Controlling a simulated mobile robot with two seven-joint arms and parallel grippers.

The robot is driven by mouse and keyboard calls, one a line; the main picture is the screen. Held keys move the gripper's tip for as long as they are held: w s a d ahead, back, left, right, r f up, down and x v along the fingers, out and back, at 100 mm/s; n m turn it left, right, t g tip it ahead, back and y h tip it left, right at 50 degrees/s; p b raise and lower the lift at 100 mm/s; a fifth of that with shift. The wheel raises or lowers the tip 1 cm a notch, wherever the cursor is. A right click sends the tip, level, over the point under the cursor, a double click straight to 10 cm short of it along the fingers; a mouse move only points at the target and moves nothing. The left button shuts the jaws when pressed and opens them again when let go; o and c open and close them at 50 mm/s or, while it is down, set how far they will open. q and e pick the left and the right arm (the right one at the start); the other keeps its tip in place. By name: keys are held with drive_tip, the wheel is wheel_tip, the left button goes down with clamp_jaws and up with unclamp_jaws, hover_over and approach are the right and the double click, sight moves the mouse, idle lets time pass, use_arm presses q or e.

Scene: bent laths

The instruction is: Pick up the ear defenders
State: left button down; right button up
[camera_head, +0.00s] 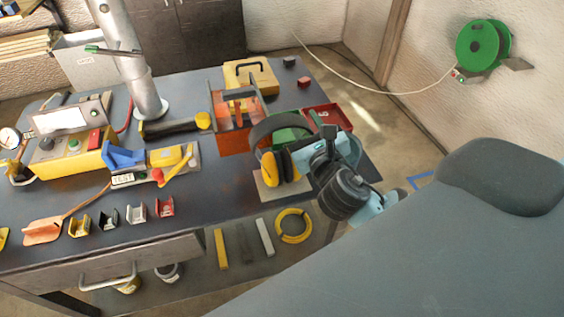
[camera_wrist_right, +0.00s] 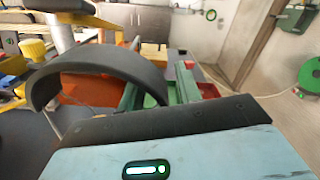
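The ear defenders (camera_head: 283,166) have yellow cups and a dark headband that arches upward. They stand at the right part of the dark workbench (camera_head: 219,182), on a pale flat piece. Their headband (camera_wrist_right: 85,70) fills the left of the right wrist view. My right gripper (camera_head: 313,160) is just to the right of the ear defenders, close beside the cups. Its fingers are mostly hidden, so I cannot tell whether they touch the ear defenders or how far apart they are. My left gripper is not in view.
An orange open-topped box (camera_head: 236,140) stands just behind-left of the ear defenders. Red and green bins (camera_head: 322,117) are behind them. A yellow case (camera_head: 252,76) sits at the back. A yellow ring (camera_head: 293,226) and bars lie on the shelf below the front edge.

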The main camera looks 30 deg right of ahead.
drive_tip(key=shift+w, duration=0.25)
drive_tip(key=shift+c, duration=0.4)
clamp_jaws()
